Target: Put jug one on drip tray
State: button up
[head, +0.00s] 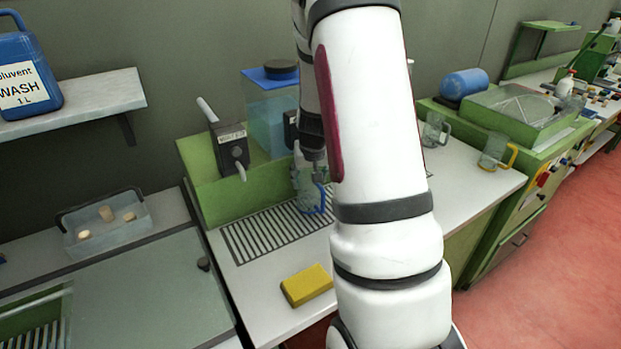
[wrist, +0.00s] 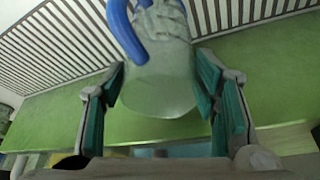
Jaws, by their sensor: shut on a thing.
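A clear glass jug with a blue handle (head: 308,192) is in my gripper, over the right part of the slatted drip tray (head: 250,240). In the wrist view the jug (wrist: 160,85) sits between the two teal-padded fingers of my gripper (wrist: 162,82), with its blue handle pointing up the picture and the slats behind it. My gripper (head: 313,158) is shut on the jug. My arm hides part of the tray's right side and the counter in the head view. I cannot tell whether the jug's base touches the slats.
A green dispenser with a black tap box (head: 230,147) and a blue-lidded tank (head: 272,115) stands behind the tray. A yellow sponge (head: 306,285) lies in front. A grey-handled jug (head: 435,130) and a yellow-handled jug (head: 493,152) stand on the counter to the right.

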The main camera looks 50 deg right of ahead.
jog(key=shift+f, duration=0.5)
jog(key=shift+f, duration=0.1)
jog(key=o, duration=1.5)
jog(key=shift+o, duration=0.2)
